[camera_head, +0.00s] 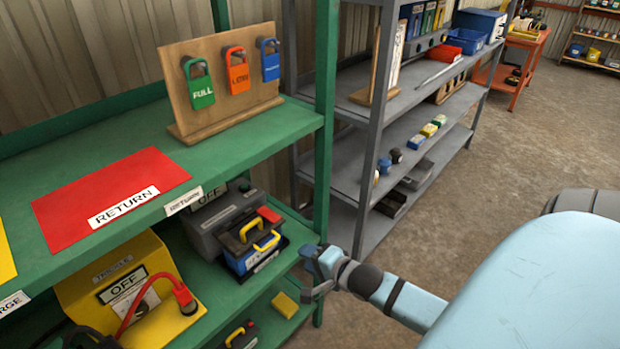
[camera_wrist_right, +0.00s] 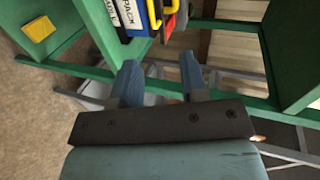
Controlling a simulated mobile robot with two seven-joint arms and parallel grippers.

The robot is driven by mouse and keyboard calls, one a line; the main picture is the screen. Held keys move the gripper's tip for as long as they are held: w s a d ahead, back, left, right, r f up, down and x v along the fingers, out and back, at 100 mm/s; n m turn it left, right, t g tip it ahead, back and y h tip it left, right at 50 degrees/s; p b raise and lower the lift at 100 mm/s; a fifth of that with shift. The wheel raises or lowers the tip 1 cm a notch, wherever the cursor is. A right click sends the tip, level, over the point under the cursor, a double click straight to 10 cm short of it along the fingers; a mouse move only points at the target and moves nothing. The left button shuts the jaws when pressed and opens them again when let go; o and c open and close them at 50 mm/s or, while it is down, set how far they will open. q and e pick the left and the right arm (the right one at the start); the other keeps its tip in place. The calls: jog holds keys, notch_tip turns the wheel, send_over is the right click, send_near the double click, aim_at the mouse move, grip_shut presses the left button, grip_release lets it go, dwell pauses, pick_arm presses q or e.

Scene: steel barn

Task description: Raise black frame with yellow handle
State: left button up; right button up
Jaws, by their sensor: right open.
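A blue pack with a black upper frame (camera_head: 238,243) and yellow handles (camera_head: 267,242) sits on the middle green shelf, near its right end. A red block (camera_head: 269,214) is at its top. In the right wrist view, the pack's blue side (camera_wrist_right: 139,20) and a yellow handle (camera_wrist_right: 155,14) show at the top edge, beyond the fingertips; the rest is cut off. My right gripper (camera_head: 309,272) is open and empty, just right of the pack and in front of the shelf post. Its two blue-grey fingers (camera_wrist_right: 160,80) are apart. My left gripper is not in view.
The green upper shelf (camera_head: 270,128) overhangs the pack. A grey box (camera_head: 212,228) stands behind it, and a yellow OFF box (camera_head: 110,278) is to the left. A yellow block (camera_head: 285,304) and another black-and-yellow item (camera_head: 238,335) are below.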

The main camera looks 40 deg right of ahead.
jog(key=d+x, duration=0.1)
jog(key=x, duration=1.2)
jog(key=shift+w+a+m, duration=0.3)
jog(key=shift+w+m, duration=0.05)
jog(key=shift+m, duration=0.05)
jog(key=shift+r, duration=0.1)
